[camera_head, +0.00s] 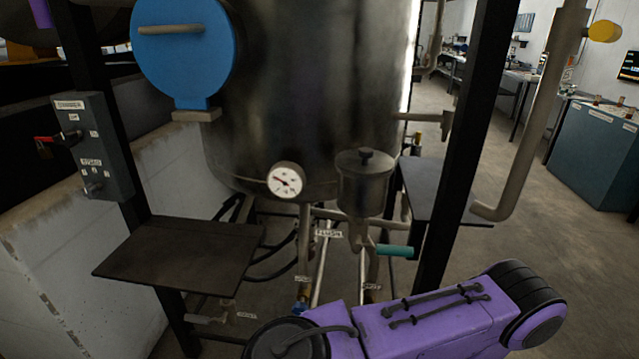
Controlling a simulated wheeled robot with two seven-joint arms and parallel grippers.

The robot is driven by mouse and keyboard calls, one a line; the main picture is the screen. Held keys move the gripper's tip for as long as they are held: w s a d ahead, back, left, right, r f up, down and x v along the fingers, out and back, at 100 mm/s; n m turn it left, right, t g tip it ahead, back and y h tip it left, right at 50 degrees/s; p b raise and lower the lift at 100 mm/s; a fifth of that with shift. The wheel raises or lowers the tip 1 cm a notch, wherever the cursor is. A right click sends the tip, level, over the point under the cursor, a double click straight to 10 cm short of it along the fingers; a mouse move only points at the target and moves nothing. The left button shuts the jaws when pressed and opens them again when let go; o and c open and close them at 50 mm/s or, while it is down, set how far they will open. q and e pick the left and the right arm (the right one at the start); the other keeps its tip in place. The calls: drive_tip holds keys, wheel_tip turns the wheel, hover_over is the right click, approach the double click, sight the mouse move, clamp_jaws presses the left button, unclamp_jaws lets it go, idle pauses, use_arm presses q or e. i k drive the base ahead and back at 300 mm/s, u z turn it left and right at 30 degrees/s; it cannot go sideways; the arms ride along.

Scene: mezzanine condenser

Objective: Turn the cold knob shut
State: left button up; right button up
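Below the steel tank, two thin pipes run down, each with a small white label too small to read. A small blue part (302,305) shows under the left label, partly hidden by my purple arm link. It may be the cold knob, but I cannot tell for sure, nor whether it is open or shut. What lies under the right label is mostly hidden by my arm. Neither gripper shows in the head view.
The steel tank (310,95) carries a round gauge (286,181) and a blue disc (183,50). A teal handle (394,251) sticks out below a lidded steel cup (364,185). A dark shelf (180,255), switch box (93,146) and black post (465,140) stand around.

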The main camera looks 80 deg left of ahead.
sight(300, 308)
drive_tip(key=i, duration=3.2)
drive_tip(key=u, duration=4.6)
drive_tip(key=i, duration=0.5)
